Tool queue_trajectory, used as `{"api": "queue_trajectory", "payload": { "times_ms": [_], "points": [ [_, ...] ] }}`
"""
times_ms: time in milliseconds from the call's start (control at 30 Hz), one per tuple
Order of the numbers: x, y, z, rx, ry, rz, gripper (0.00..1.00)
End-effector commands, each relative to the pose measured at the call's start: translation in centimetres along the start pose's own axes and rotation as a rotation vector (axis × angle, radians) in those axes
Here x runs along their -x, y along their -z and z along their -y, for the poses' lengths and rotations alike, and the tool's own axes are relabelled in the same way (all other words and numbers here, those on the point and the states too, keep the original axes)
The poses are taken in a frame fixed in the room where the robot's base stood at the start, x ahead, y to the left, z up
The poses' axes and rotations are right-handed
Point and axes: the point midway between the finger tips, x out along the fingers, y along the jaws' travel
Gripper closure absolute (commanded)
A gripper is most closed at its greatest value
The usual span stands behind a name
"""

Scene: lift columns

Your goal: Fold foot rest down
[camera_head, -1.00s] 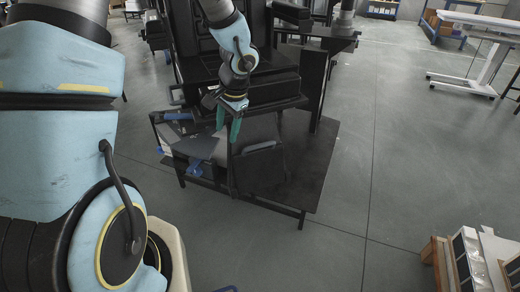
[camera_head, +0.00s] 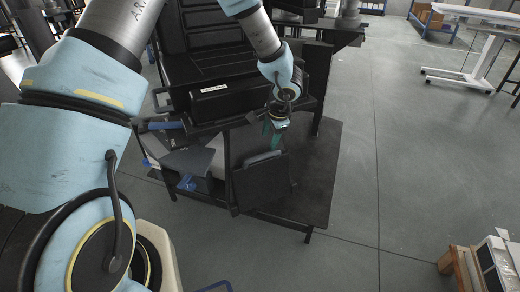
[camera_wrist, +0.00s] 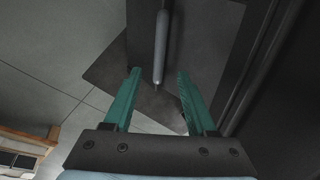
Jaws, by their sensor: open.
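The foot rest shows as two dark plates low on the front of a black chair. The right plate (camera_head: 262,183) stands steeply tilted, with its grey upper edge showing. The left plate (camera_head: 190,160) lies flatter and slants down. My gripper (camera_head: 273,138), with green fingers, is open just above and behind the right plate's upper edge. In the wrist view my gripper (camera_wrist: 158,75) has a grey rounded plate edge (camera_wrist: 161,47) lying between and beyond its fingertips. I cannot tell whether a finger touches it.
The chair (camera_head: 215,100) stands on a dark floor mat (camera_head: 318,185). Its frame bars run close around the plates. A wooden crate with white boxes (camera_head: 490,265) is at the lower right. A white table (camera_head: 480,40) stands at the back right. The grey floor between is clear.

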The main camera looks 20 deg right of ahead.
Motion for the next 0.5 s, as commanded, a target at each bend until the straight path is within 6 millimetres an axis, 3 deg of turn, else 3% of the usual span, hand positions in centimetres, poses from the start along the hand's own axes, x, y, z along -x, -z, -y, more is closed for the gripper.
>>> {"api": "queue_trajectory", "payload": {
  "times_ms": [500],
  "points": [
    [-8.5,-0.1,0.0,0.003,-0.002,0.002,0.43]
  ]
}}
